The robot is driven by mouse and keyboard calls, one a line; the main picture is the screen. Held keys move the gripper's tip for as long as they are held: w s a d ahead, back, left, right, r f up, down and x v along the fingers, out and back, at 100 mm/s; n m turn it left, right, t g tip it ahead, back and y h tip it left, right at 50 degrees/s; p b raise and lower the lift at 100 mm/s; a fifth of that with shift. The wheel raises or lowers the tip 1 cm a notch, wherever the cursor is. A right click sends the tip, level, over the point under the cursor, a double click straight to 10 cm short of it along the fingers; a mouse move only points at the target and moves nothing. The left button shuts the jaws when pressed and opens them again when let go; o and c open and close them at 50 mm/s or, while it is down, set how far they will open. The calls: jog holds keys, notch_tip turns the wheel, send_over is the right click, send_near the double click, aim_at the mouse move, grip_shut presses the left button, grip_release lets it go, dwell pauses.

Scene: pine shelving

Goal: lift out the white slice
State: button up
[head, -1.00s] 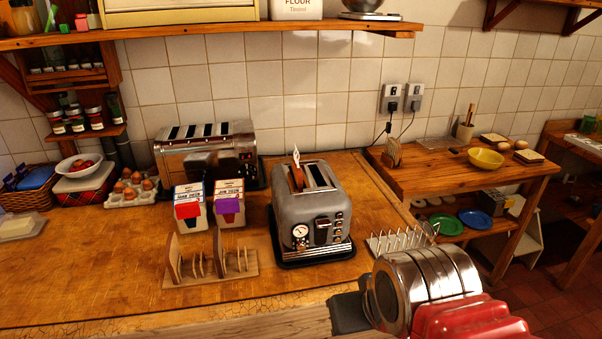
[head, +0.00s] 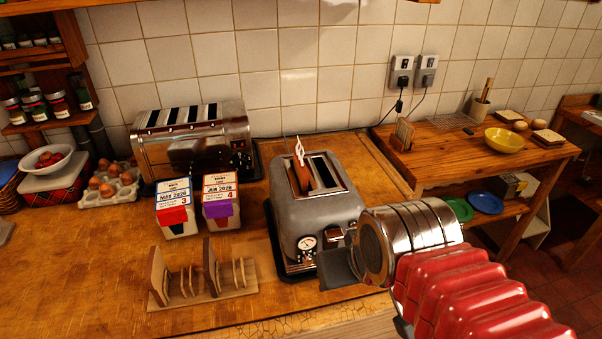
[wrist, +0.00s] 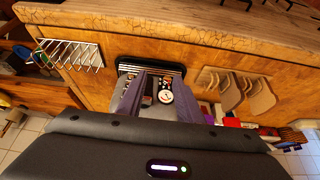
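The grey toaster (head: 318,218) stands on the wooden counter, its front dial facing me. A narrow white piece (head: 299,150) sticks up above a brown piece (head: 300,179) in its left slot. I cannot tell whether the white piece is a slice seen edge-on. The right slot looks dark. My gripper (wrist: 158,78) shows two separated fingers in the wrist view, with the toaster's front beyond and between them. In the head view its dark end (head: 339,268) is in front of the toaster's lower right, below the slots. No slice shows between the fingers.
A chrome toaster (head: 195,140) stands behind left. Two date-block cartons (head: 177,210) (head: 220,204) and a wooden toast rack (head: 217,291) stand left of the grey toaster. A wire rack (wrist: 72,56) shows in the wrist view. A side table (head: 452,138) is at right.

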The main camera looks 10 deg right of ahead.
jog(key=shift+w+a, duration=0.1)
dwell(0.3)
notch_tip(320, 180, up, 17)
jog(key=g, duration=0.4)
send_over(302, 160)
jog(key=s, duration=0.2)
jog(key=shift+f, duration=0.1)
jog(key=shift+w+f, duration=0.2)
jog(key=shift+f, duration=1.25)
jog(key=shift+w+f, duration=0.25)
jog(key=shift+f, duration=1.15)
jog(key=shift+w+f, duration=0.2)
jog(key=shift+f, duration=1.25)
